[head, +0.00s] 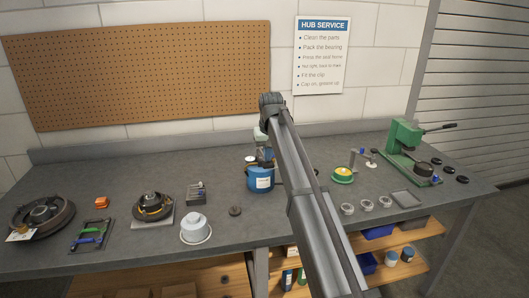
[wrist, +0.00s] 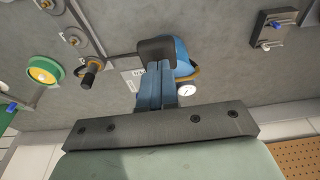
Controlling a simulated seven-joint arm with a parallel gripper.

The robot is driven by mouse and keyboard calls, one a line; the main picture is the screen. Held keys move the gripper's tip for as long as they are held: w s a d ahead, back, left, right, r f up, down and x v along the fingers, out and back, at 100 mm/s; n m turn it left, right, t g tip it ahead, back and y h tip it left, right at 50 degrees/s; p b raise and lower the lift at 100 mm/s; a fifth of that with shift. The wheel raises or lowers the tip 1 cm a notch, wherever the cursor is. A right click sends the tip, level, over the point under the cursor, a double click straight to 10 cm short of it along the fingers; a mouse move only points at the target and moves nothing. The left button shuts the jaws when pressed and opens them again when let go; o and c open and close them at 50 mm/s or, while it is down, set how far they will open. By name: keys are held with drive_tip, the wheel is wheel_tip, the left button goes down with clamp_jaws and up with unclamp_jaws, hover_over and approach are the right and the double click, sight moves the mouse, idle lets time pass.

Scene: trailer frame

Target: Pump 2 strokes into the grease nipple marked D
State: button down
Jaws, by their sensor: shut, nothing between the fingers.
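A blue tub (head: 260,181) with a white label stands mid-bench, and it also shows in the wrist view (wrist: 183,58) beside a small round white gauge (wrist: 187,91). My gripper (head: 265,160) is shut and empty, just above or beside the tub. In the wrist view its blue fingers (wrist: 158,64) lie together over the tub's edge. A dark block (wrist: 157,48) shows at their tips; I cannot tell whether it is part of the fingers or touches them.
A hub on a plate (head: 152,207), a white pot (head: 195,230) and a large drum (head: 42,214) stand left. A green-yellow tin (head: 343,175), several metal rings (head: 366,206) and a green press (head: 406,146) stand right. My arm hides part of the bench.

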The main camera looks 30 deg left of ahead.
sight(268, 164)
drive_tip(key=shift+s+f, duration=0.1)
drive_tip(key=shift+f, duration=1)
drive_tip(key=shift+d, duration=0.1)
drive_tip(key=shift+f, duration=1)
drive_tip(key=shift+r, duration=0.15)
wheel_tip(268, 164, up, 12)
drive_tip(key=shift+w+a, duration=0.35)
drive_tip(key=shift+f, duration=0.2)
idle(0.7)
